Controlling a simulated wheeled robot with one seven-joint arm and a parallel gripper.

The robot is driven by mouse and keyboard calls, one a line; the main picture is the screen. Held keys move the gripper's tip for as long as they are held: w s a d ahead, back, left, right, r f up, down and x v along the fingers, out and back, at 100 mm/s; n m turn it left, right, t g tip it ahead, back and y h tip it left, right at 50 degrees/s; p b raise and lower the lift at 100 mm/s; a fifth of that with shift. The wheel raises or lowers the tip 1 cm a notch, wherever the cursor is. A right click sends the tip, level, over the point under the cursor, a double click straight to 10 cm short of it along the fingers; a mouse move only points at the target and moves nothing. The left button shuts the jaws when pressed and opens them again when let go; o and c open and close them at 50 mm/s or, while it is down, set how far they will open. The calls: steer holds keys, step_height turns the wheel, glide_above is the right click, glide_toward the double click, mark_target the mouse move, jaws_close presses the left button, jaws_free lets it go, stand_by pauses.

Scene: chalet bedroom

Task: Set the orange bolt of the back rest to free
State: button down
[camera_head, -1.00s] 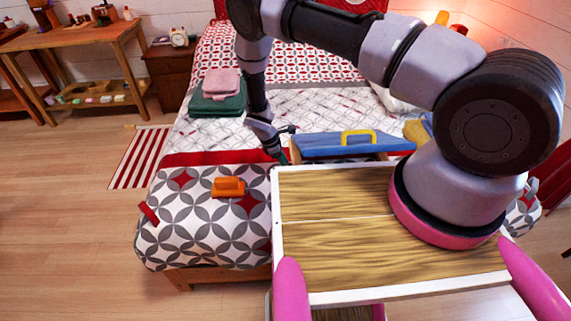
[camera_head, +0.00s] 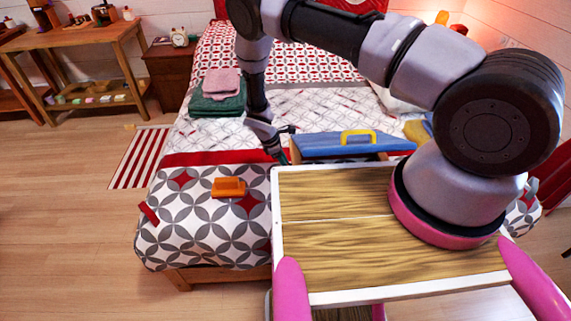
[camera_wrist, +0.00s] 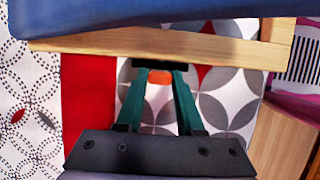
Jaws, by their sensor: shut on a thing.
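The back rest has a blue top (camera_head: 350,146) with a yellow handle (camera_head: 357,135) and lies across the bed; its wooden frame (camera_wrist: 225,51) crosses the wrist view. The orange bolt (camera_wrist: 160,77) shows between my green fingers at the frame's near edge, in the wrist view. My gripper (camera_wrist: 160,85) is shut on it. In the head view my gripper (camera_head: 283,157) is at the left end of the back rest, and the bolt is hidden there. The bolt's exact setting cannot be told.
An orange object with a grip (camera_head: 228,187) lies on the patterned bed cover (camera_head: 205,225). Folded green and pink towels (camera_head: 217,95) sit further back. A wooden-topped surface (camera_head: 335,240) fills the front. Floor at the left is clear around a striped rug (camera_head: 139,158).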

stand_by(0.5)
steer(key=shift+s, duration=1.4)
steer(key=c, duration=0.5)
jaws_free()
steer(key=shift+r, duration=0.1)
steer(key=v, duration=1)
steer(key=shift+r, duration=0.3)
